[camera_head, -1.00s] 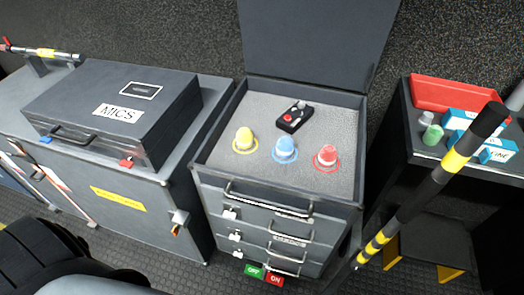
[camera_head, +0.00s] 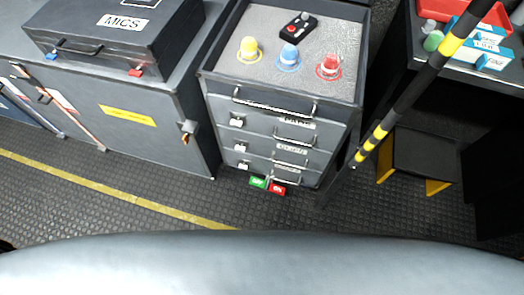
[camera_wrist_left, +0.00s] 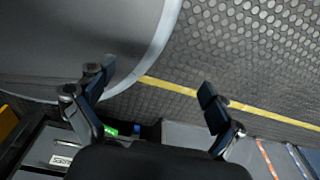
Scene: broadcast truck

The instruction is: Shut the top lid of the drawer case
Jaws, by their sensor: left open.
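The grey drawer case (camera_head: 290,123) stands in the middle of the head view. Its top compartment is uncovered, with yellow, blue and red round knobs and a small black box on a grey lining. The raised lid is almost wholly above the picture's top edge. Below are several drawers with bar handles, which look shut. My left gripper (camera_wrist_left: 157,80) is open and empty in the left wrist view, with floor between its fingers. Part of what looks like the case shows at that view's lower left. Neither gripper shows in the head view.
A black MICS case (camera_head: 110,40) sits on a grey cabinet (camera_head: 150,125) at left. A black-and-yellow pole (camera_head: 405,100) leans close to the drawer case's right side. A dark cart (camera_head: 480,75) with a red tray stands at right. Open floor (camera_head: 110,185) lies in front.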

